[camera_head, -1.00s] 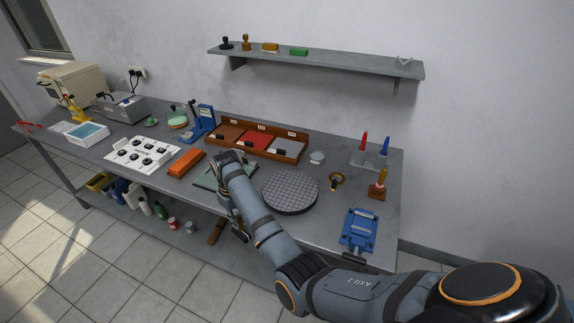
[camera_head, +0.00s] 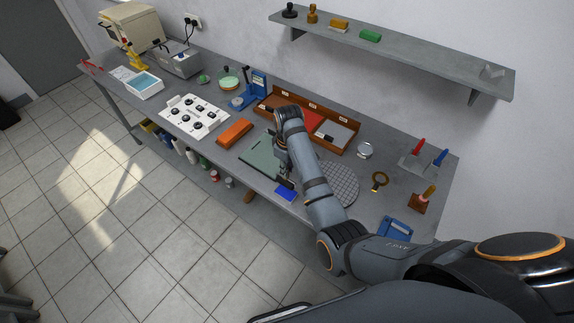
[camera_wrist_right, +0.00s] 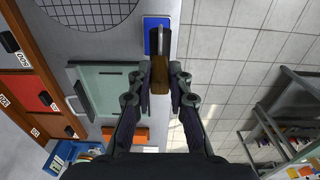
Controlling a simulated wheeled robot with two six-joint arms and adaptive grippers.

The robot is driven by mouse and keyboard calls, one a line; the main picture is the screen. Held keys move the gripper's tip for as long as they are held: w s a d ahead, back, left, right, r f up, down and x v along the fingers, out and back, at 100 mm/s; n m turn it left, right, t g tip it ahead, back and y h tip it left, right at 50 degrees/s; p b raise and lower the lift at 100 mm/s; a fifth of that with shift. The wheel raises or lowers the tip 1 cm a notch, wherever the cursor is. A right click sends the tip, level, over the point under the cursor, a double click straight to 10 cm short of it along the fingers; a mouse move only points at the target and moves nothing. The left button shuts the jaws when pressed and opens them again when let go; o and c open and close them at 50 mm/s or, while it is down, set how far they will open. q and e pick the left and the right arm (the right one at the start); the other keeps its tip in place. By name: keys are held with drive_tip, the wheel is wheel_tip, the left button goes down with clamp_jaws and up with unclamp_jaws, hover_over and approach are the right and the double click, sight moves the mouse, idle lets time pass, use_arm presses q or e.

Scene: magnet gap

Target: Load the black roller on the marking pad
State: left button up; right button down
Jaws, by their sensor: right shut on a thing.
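My right gripper (camera_head: 284,172) is over the front edge of the bench, beside the green plate. In the right wrist view it is shut on a tool with a brown handle (camera_wrist_right: 160,76) and a dark far end, which I take as the black roller. The small blue pad (camera_head: 286,194) lies at the bench's front edge, just below the gripper. In the right wrist view the roller's far end overlaps the blue pad (camera_wrist_right: 150,22); I cannot tell whether they touch. My left gripper is out of view.
The green plate (camera_head: 262,160) lies left of the gripper. A round gridded plate (camera_head: 342,183) is to the right, partly hidden by my arm. A three-part wooden tray (camera_head: 352,145) stands behind. An orange block (camera_head: 234,132) and a white knob panel (camera_head: 193,118) sit further left.

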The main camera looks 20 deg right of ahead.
drive_tip(key=f, duration=0.1)
drive_tip(key=w+f, duration=0.1)
drive_tip(key=f, duration=0.1)
drive_tip(key=f+b, duration=0.1)
drive_tip(key=f, duration=0.1)
drive_tip(key=shift+w+d, duration=0.15)
drive_tip(key=shift+d, duration=0.1)
drive_tip(key=shift+f, duration=0.2)
drive_tip(key=shift+s+f, duration=0.2)
drive_tip(key=shift+f, duration=0.15)
drive_tip(key=shift+a, duration=0.1)
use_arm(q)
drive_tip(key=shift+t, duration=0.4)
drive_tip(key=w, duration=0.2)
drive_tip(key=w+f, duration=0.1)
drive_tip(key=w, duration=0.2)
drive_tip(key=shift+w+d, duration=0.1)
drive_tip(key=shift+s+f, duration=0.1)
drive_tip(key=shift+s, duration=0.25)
use_arm(e)
drive_tip(key=shift+f, duration=0.15)
use_arm(q)
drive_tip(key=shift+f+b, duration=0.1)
drive_tip(key=shift+b, duration=0.2)
use_arm(e)
drive_tip(key=shift+f, duration=0.3)
